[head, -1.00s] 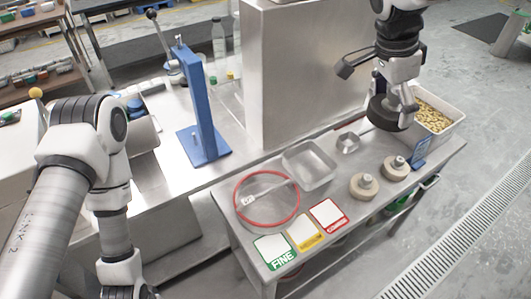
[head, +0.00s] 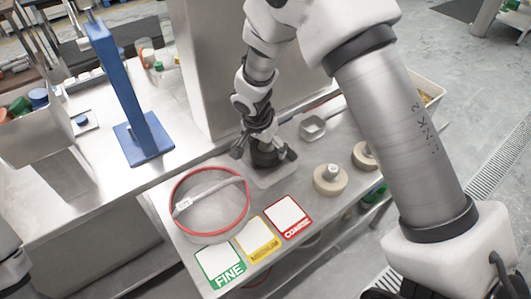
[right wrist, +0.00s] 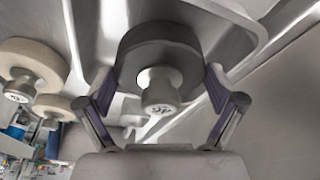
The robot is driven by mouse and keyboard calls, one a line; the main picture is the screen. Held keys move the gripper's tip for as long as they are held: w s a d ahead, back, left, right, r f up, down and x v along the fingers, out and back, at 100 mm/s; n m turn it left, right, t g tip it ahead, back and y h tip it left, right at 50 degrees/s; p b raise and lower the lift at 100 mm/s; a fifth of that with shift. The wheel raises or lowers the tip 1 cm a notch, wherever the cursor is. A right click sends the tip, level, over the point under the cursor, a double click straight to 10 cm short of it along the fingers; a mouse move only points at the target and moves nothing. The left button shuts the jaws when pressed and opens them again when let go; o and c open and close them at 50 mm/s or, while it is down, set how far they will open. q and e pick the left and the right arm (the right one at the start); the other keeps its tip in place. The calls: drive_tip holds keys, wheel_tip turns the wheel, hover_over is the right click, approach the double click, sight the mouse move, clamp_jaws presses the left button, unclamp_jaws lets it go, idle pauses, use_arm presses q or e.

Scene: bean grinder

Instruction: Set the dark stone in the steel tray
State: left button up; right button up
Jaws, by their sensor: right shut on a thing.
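The dark stone (head: 265,157) is a thick dark disc with a pale metal knob. My right gripper (head: 263,145) is shut on it, and in the right wrist view a finger stands on each side of the dark stone (right wrist: 158,48). The stone is low over or inside the steel tray (head: 272,182), a shallow rectangular pan at the table's back. The right wrist view shows the tray's wall (right wrist: 222,32) beside the stone. I cannot tell whether the stone touches the tray's floor. My left gripper is out of view.
A red-rimmed sieve (head: 210,235) stands left of the tray. Two pale stones with knobs, the nearer one (head: 330,180), stand to the right. A small steel cup (head: 312,127) is behind them. FINE, MEDIUM and COARSE cards (head: 258,240) line the front edge. A blue stand (head: 130,100) is at left.

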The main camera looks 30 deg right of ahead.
sight(259, 156)
drive_tip(key=shift+a+f, duration=0.1)
drive_tip(key=shift+f, duration=1.05)
drive_tip(key=shift+f+b, duration=0.2)
drive_tip(key=shift+b, duration=0.1)
drive_tip(key=o, duration=1.3)
drive_tip(key=shift+s, duration=0.1)
drive_tip(key=shift+o, duration=0.2)
drive_tip(key=shift+r, duration=0.1)
drive_tip(key=shift+r+p, duration=0.35)
drive_tip(key=shift+r, duration=0.15)
drive_tip(key=v, duration=1.1)
drive_tip(key=shift+a+r+p, duration=0.1)
drive_tip(key=shift+a+p, duration=0.05)
drive_tip(key=shift+p, duration=0.25)
